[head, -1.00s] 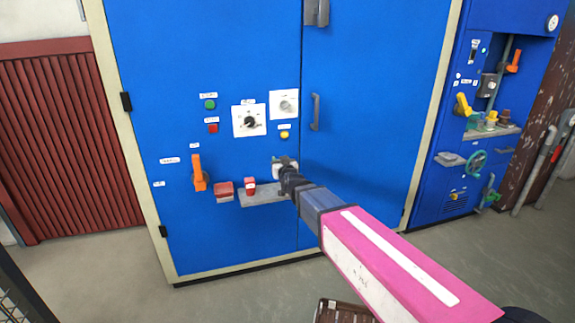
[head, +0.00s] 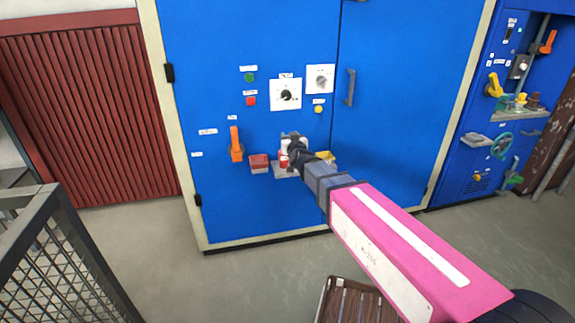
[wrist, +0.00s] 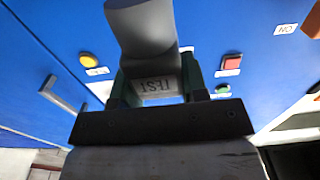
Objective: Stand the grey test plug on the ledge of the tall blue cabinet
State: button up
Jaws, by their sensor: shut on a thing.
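The tall blue cabinet (head: 255,40) fills the middle of the head view. Its small grey ledge (head: 283,174) sticks out low on the left door and is partly hidden by my gripper. A red thing (head: 284,161) stands on the ledge. My gripper (head: 292,140) is in front of the cabinet, at or above the ledge; the exact gap is unclear. In the head view the plug is small and hard to make out.
An orange handle (head: 236,145) and a red tray (head: 259,163) are left of the ledge; a yellow tray (head: 325,156) is on its right. Dials and buttons sit above. A wire cage (head: 62,255) is at lower left, a brown slatted thing (head: 350,303) on the floor.

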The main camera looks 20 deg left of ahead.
jog(key=shift+w+f, duration=0.3)
jog(key=shift+w, duration=0.15)
jog(key=shift+w+d+f, duration=0.7)
jog(key=shift+w+f, duration=0.95)
jog(key=shift+f, duration=0.1)
jog(key=shift+w+d+f, duration=0.65)
jog(key=shift+w+f, duration=0.95)
jog(key=shift+f, duration=0.1)
jog(key=shift+w+d+f, duration=0.7)
jog(key=shift+w+f, duration=0.95)
jog(key=shift+f, duration=0.1)
jog(key=o, duration=1)
jog(key=shift+f, duration=0.1)
